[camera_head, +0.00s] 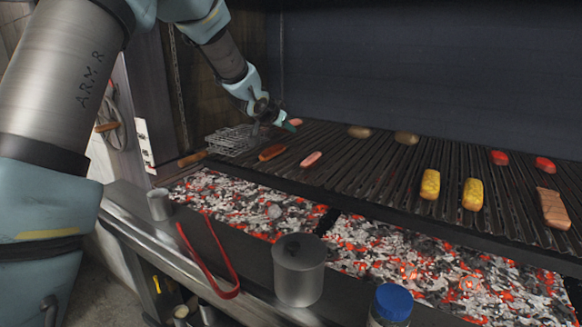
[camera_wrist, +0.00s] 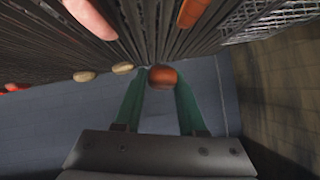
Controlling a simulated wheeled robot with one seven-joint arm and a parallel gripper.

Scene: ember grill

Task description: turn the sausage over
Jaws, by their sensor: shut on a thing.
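My gripper (camera_head: 289,125) is at the back left of the grill grate (camera_head: 340,170). In the wrist view its green fingers (camera_wrist: 160,95) are shut on a brown-orange sausage (camera_wrist: 162,77), seen nearly end-on. The held sausage shows as a small reddish piece (camera_head: 296,121) in the head view, partly hidden by the fingers. I cannot tell whether it touches the grate. A browned sausage (camera_head: 272,152) and a paler pink sausage (camera_head: 311,159) lie on the grate nearer the front. They also show at the top of the wrist view, brown (camera_wrist: 192,12) and pink (camera_wrist: 90,18).
A wire basket (camera_head: 232,140) lies left of the sausages. Potatoes (camera_head: 406,138), corn (camera_head: 430,184), red vegetables (camera_head: 499,157) and a meat slab (camera_head: 553,208) lie farther right. Coals (camera_head: 420,265) glow in front. A metal pot (camera_head: 299,270) and blue-lidded jar (camera_head: 391,305) stand at the front.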

